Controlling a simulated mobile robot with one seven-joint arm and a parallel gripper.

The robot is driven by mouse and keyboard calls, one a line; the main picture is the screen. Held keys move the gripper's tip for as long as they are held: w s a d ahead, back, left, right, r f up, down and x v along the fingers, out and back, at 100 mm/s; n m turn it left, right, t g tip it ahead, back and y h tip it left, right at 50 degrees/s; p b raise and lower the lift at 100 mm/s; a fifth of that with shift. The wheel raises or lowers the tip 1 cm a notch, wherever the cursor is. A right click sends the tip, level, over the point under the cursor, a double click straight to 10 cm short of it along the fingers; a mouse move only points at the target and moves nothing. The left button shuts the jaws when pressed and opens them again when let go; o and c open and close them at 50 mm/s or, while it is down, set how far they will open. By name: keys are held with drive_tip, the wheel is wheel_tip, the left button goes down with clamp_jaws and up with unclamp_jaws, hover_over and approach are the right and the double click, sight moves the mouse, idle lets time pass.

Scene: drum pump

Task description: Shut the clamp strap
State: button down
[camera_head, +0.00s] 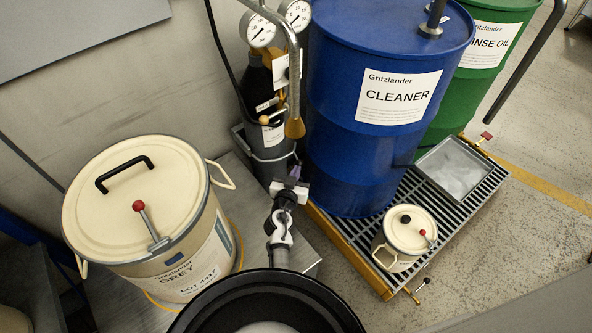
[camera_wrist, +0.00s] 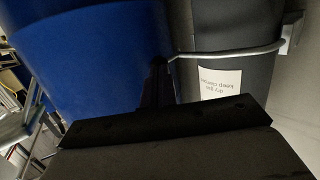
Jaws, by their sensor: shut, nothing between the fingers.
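The clamp strap (camera_head: 272,158) is a thin grey band across the front of a dark gas cylinder (camera_head: 262,100) in the head view. In the wrist view the strap (camera_wrist: 230,51) crosses the dark cylinder (camera_wrist: 235,25) from a pale bracket (camera_wrist: 291,32) at the right to beside my fingertips. My gripper (camera_head: 297,172) is at the cylinder's lower right. Its dark fingers (camera_wrist: 160,66) are shut and empty, close to the strap's left end. I cannot tell whether they touch it. Whether the strap's end is latched is not clear.
A blue CLEANER drum (camera_head: 340,130) stands close to the right of my gripper, on a grated pallet (camera_head: 460,200) with a small cream can (camera_head: 408,235). A large cream GREY pail (camera_head: 140,220) stands left. A hose nozzle (camera_head: 294,125) hangs before the cylinder.

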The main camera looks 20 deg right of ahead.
sight(301, 161)
idle(0.4)
drive_tip(key=b+x, duration=0.2)
drive_tip(key=x, duration=0.1)
drive_tip(key=b+x, duration=0.1)
drive_tip(key=shift+w+d+r, duration=0.2)
drive_tip(key=shift+w+d, duration=0.05)
drive_tip(key=shift+d, duration=0.15)
drive_tip(key=shift+w+d+b, duration=0.2)
drive_tip(key=shift+w+b, duration=0.1)
drive_tip(key=shift+w+r, duration=0.15)
drive_tip(key=shift+r, duration=0.25)
drive_tip(key=shift+d, duration=0.1)
